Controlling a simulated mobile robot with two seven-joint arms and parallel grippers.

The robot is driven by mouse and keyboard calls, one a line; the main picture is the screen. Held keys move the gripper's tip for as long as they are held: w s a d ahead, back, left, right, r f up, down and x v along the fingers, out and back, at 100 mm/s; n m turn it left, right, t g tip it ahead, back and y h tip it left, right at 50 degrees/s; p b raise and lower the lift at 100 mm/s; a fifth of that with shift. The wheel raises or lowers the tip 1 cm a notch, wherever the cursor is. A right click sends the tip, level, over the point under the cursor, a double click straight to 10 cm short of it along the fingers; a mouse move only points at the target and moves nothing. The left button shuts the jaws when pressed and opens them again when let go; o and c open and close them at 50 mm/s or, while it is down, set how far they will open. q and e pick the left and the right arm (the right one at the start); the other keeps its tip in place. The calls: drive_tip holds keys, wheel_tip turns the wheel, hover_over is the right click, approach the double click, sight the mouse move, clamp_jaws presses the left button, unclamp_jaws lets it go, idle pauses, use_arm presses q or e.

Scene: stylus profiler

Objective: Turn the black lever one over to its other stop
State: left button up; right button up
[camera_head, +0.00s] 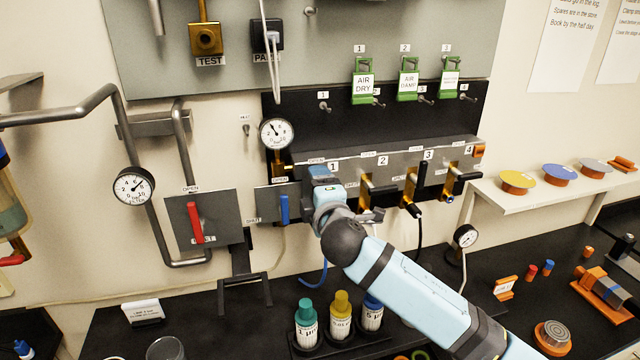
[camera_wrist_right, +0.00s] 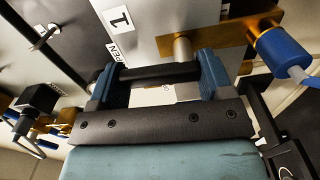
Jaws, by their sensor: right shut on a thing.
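The black lever one (camera_wrist_right: 160,75) shows in the right wrist view as a dark bar lying between the two blue fingers of my right gripper (camera_wrist_right: 162,84). The gripper is shut on it, with a finger at each end of the visible part. In the head view my right gripper (camera_head: 322,184) is at the valve marked 1 on the grey panel and hides the lever there. A label 1 (camera_wrist_right: 120,18) and part of an OPEN label show beside the lever in the wrist view. Which stop it is at cannot be told. My left gripper is not in view.
Black lever two (camera_head: 380,188), upright black lever three (camera_head: 421,178) and black lever four (camera_head: 466,178) stand to the right. A blue lever (camera_head: 284,209) is close on the left, a red lever (camera_head: 195,222) farther left. Capped bottles (camera_head: 305,322) stand below my right arm.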

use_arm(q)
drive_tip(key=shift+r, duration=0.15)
use_arm(e)
drive_tip(key=shift+n, duration=0.3)
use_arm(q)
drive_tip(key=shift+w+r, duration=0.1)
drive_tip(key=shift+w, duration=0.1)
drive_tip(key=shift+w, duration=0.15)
use_arm(e)
drive_tip(key=o, duration=0.9)
drive_tip(key=shift+s, duration=0.1)
drive_tip(key=shift+s+f, duration=0.1)
drive_tip(key=shift+s, duration=0.2)
use_arm(q)
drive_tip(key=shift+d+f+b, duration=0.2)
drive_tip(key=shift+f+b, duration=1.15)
drive_tip(key=shift+b, duration=0.15)
use_arm(e)
drive_tip(key=shift+v, duration=6.55)
